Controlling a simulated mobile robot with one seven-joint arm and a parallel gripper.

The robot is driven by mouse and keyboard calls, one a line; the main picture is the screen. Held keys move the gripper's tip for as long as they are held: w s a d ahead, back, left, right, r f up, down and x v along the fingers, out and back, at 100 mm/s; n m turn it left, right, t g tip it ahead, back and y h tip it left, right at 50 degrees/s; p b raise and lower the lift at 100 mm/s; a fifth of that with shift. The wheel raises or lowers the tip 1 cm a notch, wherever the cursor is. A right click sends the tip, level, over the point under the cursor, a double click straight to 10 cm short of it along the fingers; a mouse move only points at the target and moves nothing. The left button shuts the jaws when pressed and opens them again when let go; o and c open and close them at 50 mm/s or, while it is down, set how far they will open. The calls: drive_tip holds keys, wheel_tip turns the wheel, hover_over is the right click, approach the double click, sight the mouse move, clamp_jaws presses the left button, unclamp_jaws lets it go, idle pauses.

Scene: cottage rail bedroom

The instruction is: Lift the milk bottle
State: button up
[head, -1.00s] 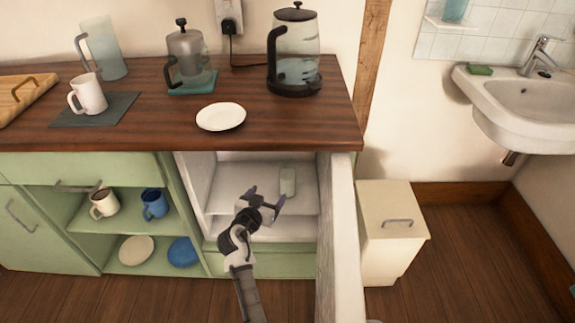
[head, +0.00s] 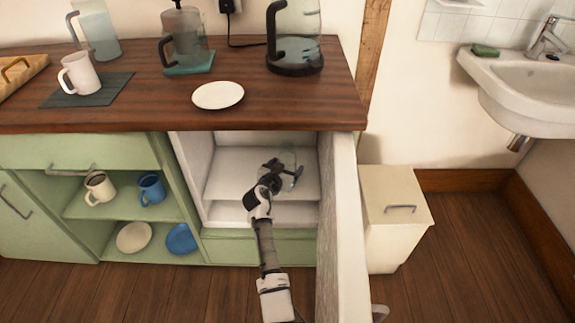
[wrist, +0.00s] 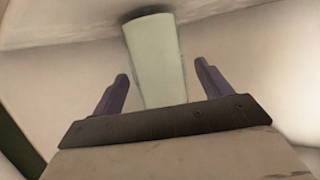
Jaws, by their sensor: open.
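The milk bottle (head: 289,157) is a pale, greenish-white bottle standing on the upper shelf inside the white open compartment, partly hidden behind my gripper in the head view. My gripper (head: 283,172) reaches into the compartment right in front of the bottle. In the wrist view my gripper (wrist: 162,90) is open, with one finger on each side of the bottle and gaps showing on both sides.
The open white door (head: 345,230) stands to the right of my arm. The compartment's left wall (head: 192,180) and the wooden countertop (head: 150,108) bound the opening. Mugs and plates sit on green shelves (head: 120,205) to the left. A white bin (head: 395,215) stands beyond the door.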

drive_tip(key=shift+x, duration=0.85)
drive_tip(key=shift+c, duration=0.4)
drive_tip(key=shift+r, duration=0.1)
drive_tip(key=c, duration=1.3)
drive_tip(key=shift+a+r, duration=0.1)
drive_tip(key=shift+r, duration=0.25)
